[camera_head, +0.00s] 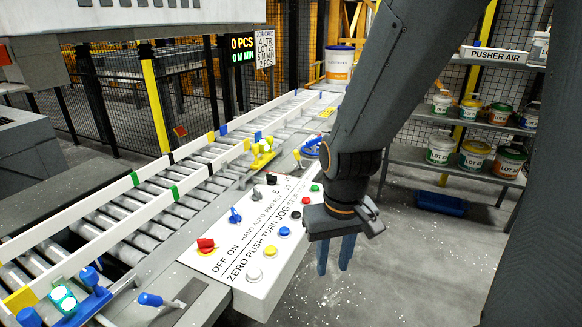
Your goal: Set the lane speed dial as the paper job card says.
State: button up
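The paper job card (265,46) hangs at the back beside the lit display (243,50). It appears to read 4 LTR, LOT 25, 5 M MIN, 2 PCS. The display shows 0 PCS and 0 M MIN. The white control panel (213,262) carries several knobs and buttons. A black knob (271,179) stands near its far end, close to the numbers 5 and 10. I cannot tell surely that it is the speed dial, nor its setting. My gripper (334,266) points down by the panel's right edge, its blue fingers apart and empty, touching nothing visible.
A red knob (206,244) and a blue knob (235,215) stand on the panel's left side. The roller lane (150,205) runs behind it, with a pail (339,63) at its far end. Shelves (400,153) of pails stand right. The floor right of the panel is clear.

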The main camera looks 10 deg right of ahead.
aim_at(272, 179)
jog(key=z, duration=0.2)
jog(key=i, duration=1)
jog(key=u, duration=0.4)
